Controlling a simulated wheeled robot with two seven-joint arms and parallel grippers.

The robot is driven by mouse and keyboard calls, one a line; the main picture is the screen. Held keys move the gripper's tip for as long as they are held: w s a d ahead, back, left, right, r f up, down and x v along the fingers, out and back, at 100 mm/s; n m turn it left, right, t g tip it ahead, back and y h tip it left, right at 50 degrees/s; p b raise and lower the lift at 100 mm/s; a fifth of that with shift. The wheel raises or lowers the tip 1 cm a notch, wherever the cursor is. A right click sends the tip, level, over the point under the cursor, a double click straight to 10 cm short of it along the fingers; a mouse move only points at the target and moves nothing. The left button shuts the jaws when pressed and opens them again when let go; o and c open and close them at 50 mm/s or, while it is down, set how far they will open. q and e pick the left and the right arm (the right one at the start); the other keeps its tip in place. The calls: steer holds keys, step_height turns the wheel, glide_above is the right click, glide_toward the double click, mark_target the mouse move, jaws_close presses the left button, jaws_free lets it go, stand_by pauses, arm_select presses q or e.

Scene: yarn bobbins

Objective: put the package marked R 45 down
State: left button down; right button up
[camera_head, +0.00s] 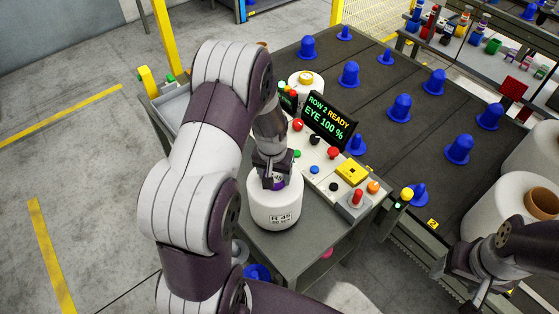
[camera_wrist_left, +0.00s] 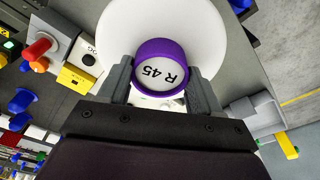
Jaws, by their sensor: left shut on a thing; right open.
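The package marked R 45 is a white yarn bobbin (camera_head: 274,204) with a label on its side. Its purple core end, marked R 45, shows in the left wrist view (camera_wrist_left: 160,68). My left gripper (camera_head: 275,178) is over the bobbin from above, its fingers on both sides of the purple core and shut on it. The bobbin appears upright over the grey side table (camera_head: 305,252); I cannot tell whether its base touches the top. My right gripper (camera_head: 478,282) is at the lower right, open, near a large white bobbin (camera_head: 512,205).
A control panel (camera_head: 330,168) with coloured buttons and a "ROW 2 READY" display (camera_head: 325,121) stands right beside the held bobbin. Another white bobbin (camera_head: 306,92) stands behind it. Blue pegs (camera_head: 403,107) stand on the dark surface beyond. Open floor lies at the left.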

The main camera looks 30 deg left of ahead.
arm_select(q)
steer(key=shift+w+f, duration=0.15)
steer(key=shift+f, duration=0.4)
steer(key=shift+c, duration=0.9)
jaws_free()
steer(key=shift+f, duration=0.2)
step_height(320, 180, up, 12)
steer(key=s, duration=0.2)
steer(key=s+d+r+m, duration=0.1)
steer(key=s+d+m, duration=0.1)
steer(key=s+d, duration=0.6)
steer(key=s, duration=0.3)
steer(key=shift+d+b, duration=0.25)
steer(key=shift+b, duration=0.15)
